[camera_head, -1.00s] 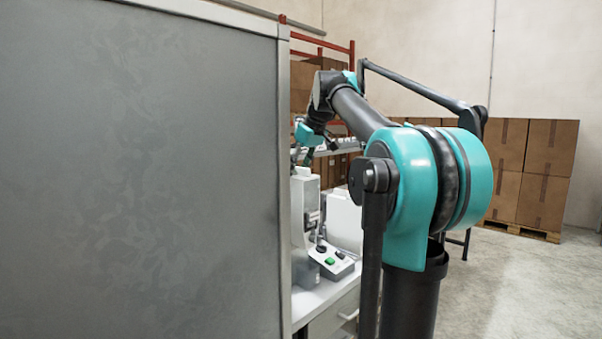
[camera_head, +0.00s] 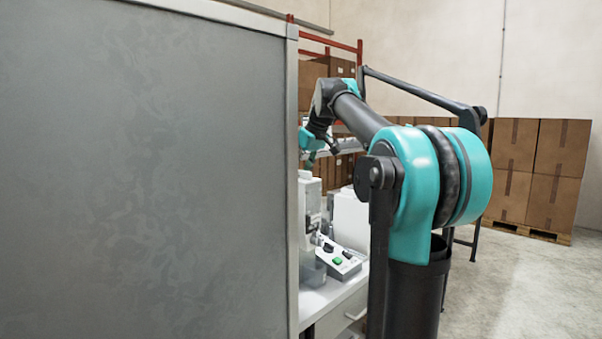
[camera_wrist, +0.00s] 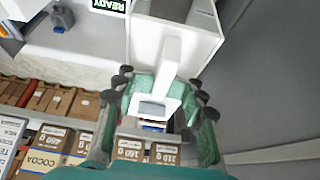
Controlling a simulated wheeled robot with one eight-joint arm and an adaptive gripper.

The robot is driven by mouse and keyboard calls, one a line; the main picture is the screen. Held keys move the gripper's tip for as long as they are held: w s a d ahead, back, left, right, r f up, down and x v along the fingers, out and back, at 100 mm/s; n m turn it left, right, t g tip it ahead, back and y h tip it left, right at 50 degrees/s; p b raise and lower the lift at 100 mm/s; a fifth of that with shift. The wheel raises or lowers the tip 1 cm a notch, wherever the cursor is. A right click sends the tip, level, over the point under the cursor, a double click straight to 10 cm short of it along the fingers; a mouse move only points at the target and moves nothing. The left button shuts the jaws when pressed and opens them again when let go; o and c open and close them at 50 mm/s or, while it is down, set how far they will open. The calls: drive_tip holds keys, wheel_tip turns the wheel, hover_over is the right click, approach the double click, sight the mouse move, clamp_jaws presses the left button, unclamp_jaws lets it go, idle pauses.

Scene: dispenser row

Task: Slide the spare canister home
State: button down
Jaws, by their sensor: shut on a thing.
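In the wrist view, the white, box-shaped canister (camera_wrist: 149,42) fills the upper middle, with a pale handle standing out toward me. My gripper (camera_wrist: 160,88) is shut on this handle, with green fingers and dark knuckles on both sides. The far end of the canister runs out of the top of the picture. In the head view, the end of my arm (camera_head: 311,140) is small and partly hidden by the grey panel, so the canister in my grip cannot be made out there.
A large grey panel (camera_head: 140,170) blocks the left half of the head view. Beside it, a dispenser (camera_head: 309,205) and a control box (camera_head: 340,261) with a green button stand on a white counter. In the wrist view, a READY sign (camera_wrist: 108,5) and shelved cartons (camera_wrist: 45,145) show.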

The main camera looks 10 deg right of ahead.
drive_tip(key=shift+f, duration=0.15)
drive_tip(key=shift+f, duration=0.45)
drive_tip(key=c, duration=0.8)
unclamp_jaws()
drive_tip(key=v, duration=1.2)
drive_tip(key=shift+c, duration=0.5)
